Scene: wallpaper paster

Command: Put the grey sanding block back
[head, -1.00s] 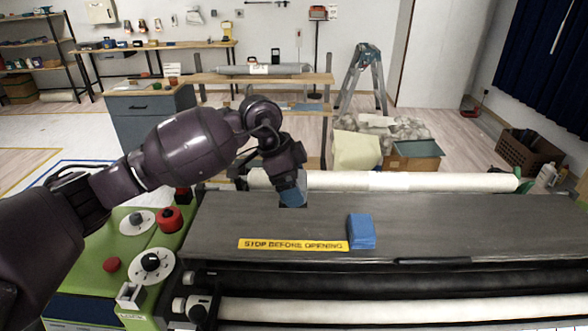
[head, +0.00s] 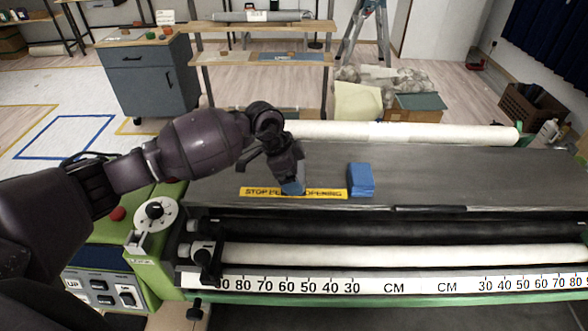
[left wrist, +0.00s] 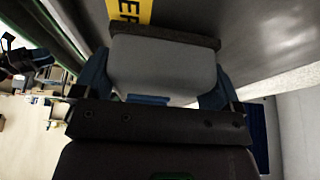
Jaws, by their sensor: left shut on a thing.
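The block has a light grey body and a darker layer on the side away from the palm. In the head view the gripper mostly hides it. I cannot tell whether the block touches the cover.
A blue folded pad (head: 361,180) lies on the cover just right of the label. A white roll (head: 400,133) runs along the cover's back edge. Rollers and a centimetre scale (head: 390,285) are at the front. The cover's right part is clear.

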